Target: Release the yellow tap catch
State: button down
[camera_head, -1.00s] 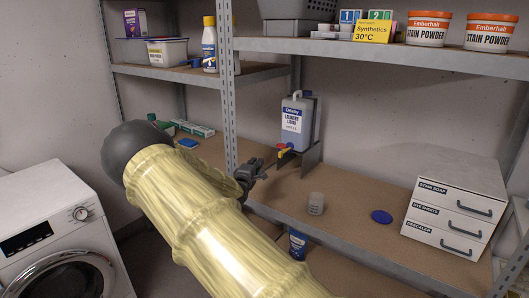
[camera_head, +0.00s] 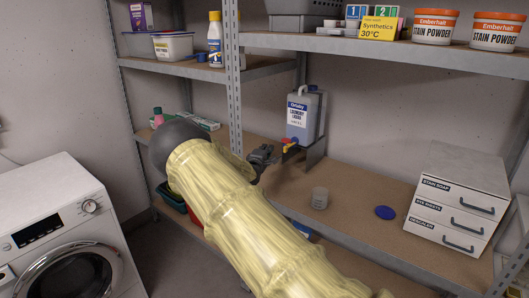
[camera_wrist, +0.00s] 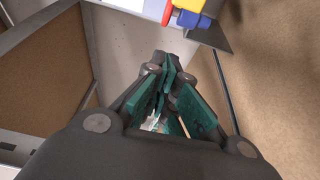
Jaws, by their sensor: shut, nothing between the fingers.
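The grey laundry liquid jug (camera_head: 300,118) stands on a bracket on the middle shelf. At its lower front is the tap, with a yellow catch (camera_head: 291,148) and a red part (camera_head: 285,141). In the wrist view the yellow catch (camera_wrist: 190,5) is cut off by the top edge, with the red part (camera_wrist: 167,12) to its left and a blue part (camera_wrist: 187,20) below it. My gripper (camera_head: 277,154) is shut and empty, just left of the tap in the head view. In the wrist view my gripper (camera_wrist: 168,85) appears apart from the catch; contact cannot be told in the head view.
A clear cup (camera_head: 319,198) and a blue disc (camera_head: 385,212) lie on the shelf in front of the jug. A shelf post (camera_head: 233,90) rises close to my arm. A white drawer unit (camera_head: 458,205) stands at the right, and a washing machine (camera_head: 60,235) at the left.

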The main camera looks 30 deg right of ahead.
aim_at(289, 145)
jog(key=shift+s+d+p, duration=0.55)
jog(key=shift+d+p, duration=0.05)
jog(key=shift+d, duration=0.3)
jog(key=shift+s+d+p, duration=0.55)
jog(key=shift+d+p, duration=0.05)
jog(key=shift+d, duration=0.25)
jog(key=shift+s+d, duration=0.1)
jog(key=shift+s, duration=0.1)
